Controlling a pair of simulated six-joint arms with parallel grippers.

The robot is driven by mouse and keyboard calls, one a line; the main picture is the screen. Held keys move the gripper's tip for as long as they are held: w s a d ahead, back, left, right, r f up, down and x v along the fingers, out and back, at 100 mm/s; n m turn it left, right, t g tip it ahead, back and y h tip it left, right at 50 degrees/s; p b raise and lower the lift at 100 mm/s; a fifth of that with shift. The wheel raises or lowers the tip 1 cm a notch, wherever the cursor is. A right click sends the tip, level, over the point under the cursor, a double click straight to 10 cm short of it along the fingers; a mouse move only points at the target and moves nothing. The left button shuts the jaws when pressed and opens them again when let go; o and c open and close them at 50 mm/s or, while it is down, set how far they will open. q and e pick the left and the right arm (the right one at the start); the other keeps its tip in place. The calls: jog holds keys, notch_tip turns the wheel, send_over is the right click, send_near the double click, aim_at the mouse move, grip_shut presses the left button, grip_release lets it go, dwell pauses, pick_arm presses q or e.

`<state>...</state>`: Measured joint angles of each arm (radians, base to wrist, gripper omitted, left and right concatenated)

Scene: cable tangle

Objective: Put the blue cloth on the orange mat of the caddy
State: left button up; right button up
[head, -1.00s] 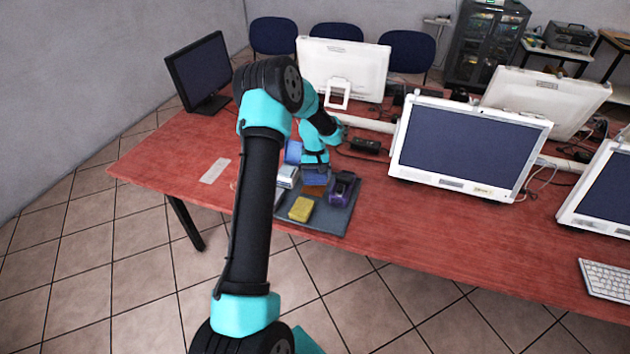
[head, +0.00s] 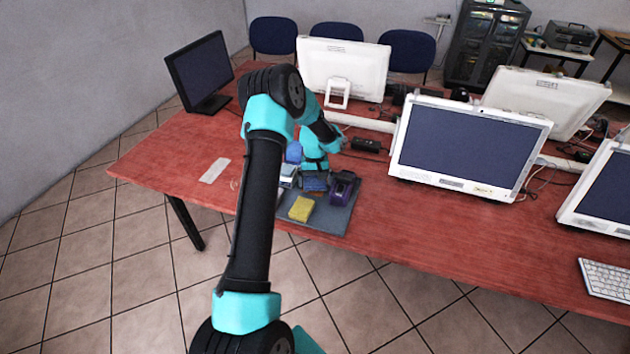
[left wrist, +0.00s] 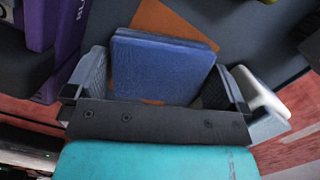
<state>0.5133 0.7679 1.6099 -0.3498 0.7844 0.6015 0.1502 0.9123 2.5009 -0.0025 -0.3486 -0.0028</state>
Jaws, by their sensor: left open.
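The blue cloth (left wrist: 165,68) is a folded pad lying flat over the orange mat (left wrist: 172,18). Orange shows beyond its far edge and a little at its near edge; the cloth hides the rest of the mat. In the head view the cloth (head: 314,184) sits on the grey caddy (head: 335,216), beneath my left gripper (head: 314,171). In the left wrist view my left gripper (left wrist: 160,82) is open, with one finger on each side of the cloth and narrow gaps between. My right gripper is not in view.
A yellow sponge (head: 301,208) lies at the caddy's front. A purple object (head: 343,186) stands just right of the cloth. A pale box (head: 287,176) and a blue object (head: 293,152) are to the left. Monitors (head: 470,145) stand on the red table.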

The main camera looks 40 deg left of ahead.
aim_at(315, 177)
pick_arm(q)
notch_tip(315, 177, up, 12)
jog(key=w+a, duration=0.1)
jog(key=shift+w+a, duration=0.15)
jog(key=shift+a, duration=0.1)
dwell(0.6)
